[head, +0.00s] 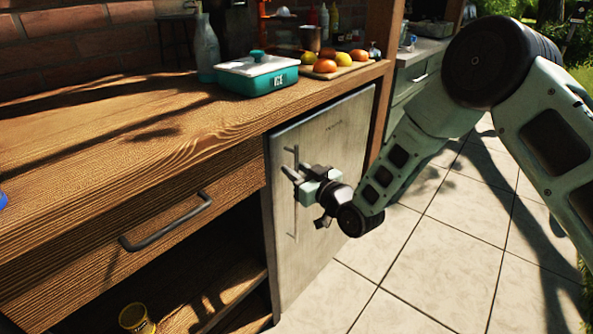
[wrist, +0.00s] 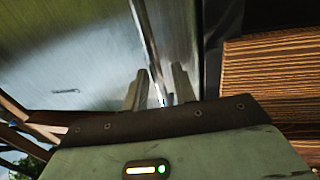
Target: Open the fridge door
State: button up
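The fridge door (head: 342,140) is a brushed grey metal panel under the wooden counter, and it looks closed. It also fills the upper left of the wrist view (wrist: 75,65). Its handle (head: 295,222) is a thin vertical bar near the door's left edge; it shows in the wrist view as a slim bar (wrist: 146,35). My gripper (head: 291,174) is at the handle's middle height, in front of the door. In the wrist view, the two fingers (wrist: 160,88) stand apart, with the handle running between them. Close contact with the handle is hard to make out.
A wooden drawer with a dark handle (head: 165,226) and an open shelf with a yellow can (head: 136,318) are left of the fridge. A teal ice box (head: 257,75) and a board with fruit (head: 345,70) stand on the counter. The tiled floor (head: 430,265) is clear.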

grip_shut()
jog(key=shift+d, duration=0.1)
